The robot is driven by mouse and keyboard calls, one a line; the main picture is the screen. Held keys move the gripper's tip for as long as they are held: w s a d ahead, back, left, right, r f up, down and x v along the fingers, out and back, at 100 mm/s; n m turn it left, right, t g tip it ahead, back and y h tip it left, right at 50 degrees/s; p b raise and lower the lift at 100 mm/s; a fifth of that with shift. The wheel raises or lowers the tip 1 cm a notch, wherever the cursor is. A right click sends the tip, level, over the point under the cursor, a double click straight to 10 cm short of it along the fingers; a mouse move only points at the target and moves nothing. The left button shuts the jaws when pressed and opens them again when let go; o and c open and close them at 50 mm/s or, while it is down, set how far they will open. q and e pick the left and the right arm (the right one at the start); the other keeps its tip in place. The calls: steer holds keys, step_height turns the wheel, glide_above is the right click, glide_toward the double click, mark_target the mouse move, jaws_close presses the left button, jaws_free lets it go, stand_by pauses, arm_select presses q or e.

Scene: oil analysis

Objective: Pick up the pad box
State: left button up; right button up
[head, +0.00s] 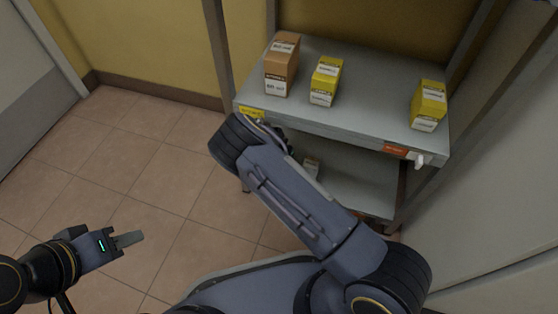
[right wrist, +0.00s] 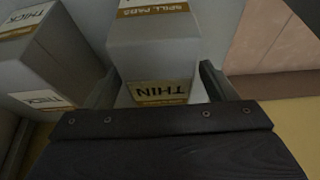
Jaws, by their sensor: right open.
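In the right wrist view a pale grey box labelled "SPILL PADS" and "THIN" (right wrist: 158,55) stands between the two fingers of my right gripper (right wrist: 160,88). The fingers are open, one on each side of its near end; I cannot tell whether they touch it. A second, similar box labelled "THICK" (right wrist: 55,55) is to its left. My right gripper is hidden there. My left gripper (head: 128,240) is over the floor, empty, its fingers seen edge-on.
The grey rack's upper shelf (head: 350,113) holds a brown box (head: 281,68) and two yellow boxes (head: 326,82) (head: 429,106). Its lower shelf (head: 355,185) lies beneath. Rack posts stand at the back left and right. The tiled floor (head: 120,160) at left is clear.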

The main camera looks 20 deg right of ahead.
steer(key=shift+f, duration=0.25)
steer(key=shift+c, duration=0.5)
steer(key=c, duration=1)
steer(key=shift+c, duration=0.2)
steer(key=shift+r, duration=0.15)
